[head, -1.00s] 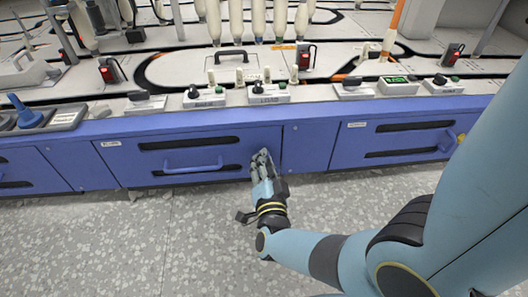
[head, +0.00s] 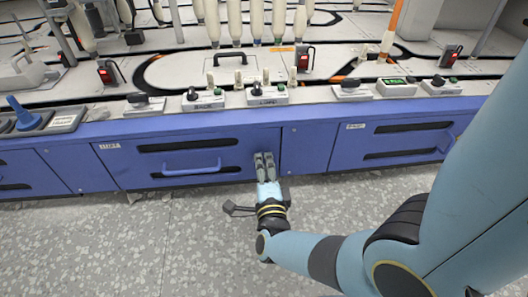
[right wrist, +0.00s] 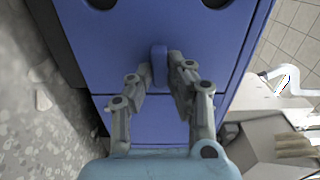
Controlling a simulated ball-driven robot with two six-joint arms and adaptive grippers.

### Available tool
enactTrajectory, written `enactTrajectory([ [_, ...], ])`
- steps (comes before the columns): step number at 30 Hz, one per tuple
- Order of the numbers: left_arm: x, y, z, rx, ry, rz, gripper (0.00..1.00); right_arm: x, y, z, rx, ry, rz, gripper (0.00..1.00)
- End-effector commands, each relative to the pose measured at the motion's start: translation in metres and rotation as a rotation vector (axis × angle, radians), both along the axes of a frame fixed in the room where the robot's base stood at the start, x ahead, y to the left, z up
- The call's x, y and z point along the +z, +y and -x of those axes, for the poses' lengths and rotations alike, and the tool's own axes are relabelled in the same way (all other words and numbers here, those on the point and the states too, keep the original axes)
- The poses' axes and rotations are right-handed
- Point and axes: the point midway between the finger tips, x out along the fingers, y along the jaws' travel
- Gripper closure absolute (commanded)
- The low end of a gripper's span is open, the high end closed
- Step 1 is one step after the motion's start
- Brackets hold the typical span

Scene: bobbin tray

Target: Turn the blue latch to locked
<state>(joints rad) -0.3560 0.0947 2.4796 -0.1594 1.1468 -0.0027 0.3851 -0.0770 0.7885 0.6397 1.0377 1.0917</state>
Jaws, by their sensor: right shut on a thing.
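The blue latch (right wrist: 158,62) is a small upright tab on the blue cabinet front (right wrist: 140,25). In the right wrist view it stands between the fingertips of my right gripper (right wrist: 158,75), which is shut on it. In the head view my right gripper (head: 264,158) is at the right end of a blue drawer front (head: 135,165). It covers the latch there, so the latch is hidden in that view. Any lock marking is too small to tell. My left gripper is not in view.
A blue drawer handle (head: 192,169) sticks out left of my right gripper. Above the cabinet is a bench top (head: 330,112) with switch boxes (head: 268,96) and bobbins (head: 257,20). The speckled floor (head: 120,250) in front is clear.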

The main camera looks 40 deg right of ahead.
Motion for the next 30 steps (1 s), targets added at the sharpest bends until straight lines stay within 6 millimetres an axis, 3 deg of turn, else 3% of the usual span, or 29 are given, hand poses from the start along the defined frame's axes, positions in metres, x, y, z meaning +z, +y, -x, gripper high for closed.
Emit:
enactTrajectory([
  [18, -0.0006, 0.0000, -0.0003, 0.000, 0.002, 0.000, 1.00, -0.0016, 0.0001, 0.0009, 0.000, -0.020, -0.040, 1.00],
  [19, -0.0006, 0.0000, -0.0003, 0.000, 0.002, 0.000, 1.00, -0.0016, 0.0001, 0.0009, 0.000, -0.020, -0.040, 0.83],
  [24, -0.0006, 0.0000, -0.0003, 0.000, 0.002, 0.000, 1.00, -0.0012, 0.0001, 0.0006, 0.000, -0.020, -0.039, 0.62],
  [30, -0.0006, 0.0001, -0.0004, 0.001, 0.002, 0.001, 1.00, -0.0007, 0.0001, 0.0003, 0.000, -0.022, -0.038, 0.62],
])
